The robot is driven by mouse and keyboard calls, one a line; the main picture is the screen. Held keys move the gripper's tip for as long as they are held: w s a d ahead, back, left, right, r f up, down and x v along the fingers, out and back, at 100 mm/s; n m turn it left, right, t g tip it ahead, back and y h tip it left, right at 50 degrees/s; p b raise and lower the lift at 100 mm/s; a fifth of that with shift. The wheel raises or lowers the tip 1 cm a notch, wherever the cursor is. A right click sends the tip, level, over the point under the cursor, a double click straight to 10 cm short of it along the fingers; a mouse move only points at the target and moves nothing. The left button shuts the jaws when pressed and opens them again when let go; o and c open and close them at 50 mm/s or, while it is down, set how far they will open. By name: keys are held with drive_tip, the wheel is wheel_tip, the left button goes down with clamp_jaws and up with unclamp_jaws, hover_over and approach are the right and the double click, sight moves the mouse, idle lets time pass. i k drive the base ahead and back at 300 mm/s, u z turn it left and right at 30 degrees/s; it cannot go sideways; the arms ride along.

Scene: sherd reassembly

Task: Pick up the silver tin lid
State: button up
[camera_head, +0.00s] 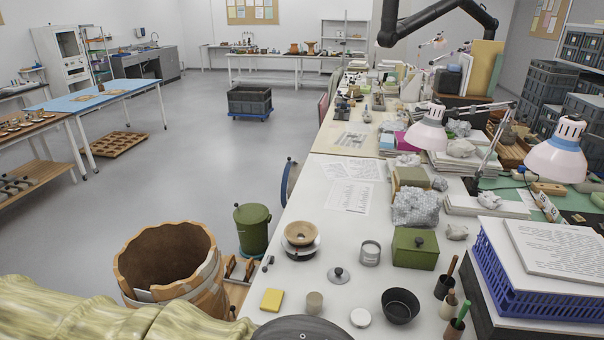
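A round silver lid with a dark knob (339,275) lies on the white worktable (322,222), near its front part. An open silver tin (370,253) stands upright just behind it and to the right, apart from it. A flat, pale round disc (360,317), perhaps another lid, lies nearer to me. The knobbed lid is in plain view with nothing on it. My gripper is not in view.
Around the lid are a yellow block (271,299), a beige cylinder (314,302), a black bowl (400,306), a green box (415,248) and a ringed wooden bowl (300,236). Bare tabletop surrounds the lid.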

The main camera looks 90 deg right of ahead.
sight(337, 274)
drive_tip(key=k, duration=0.7)
drive_tip(key=z, duration=1.95)
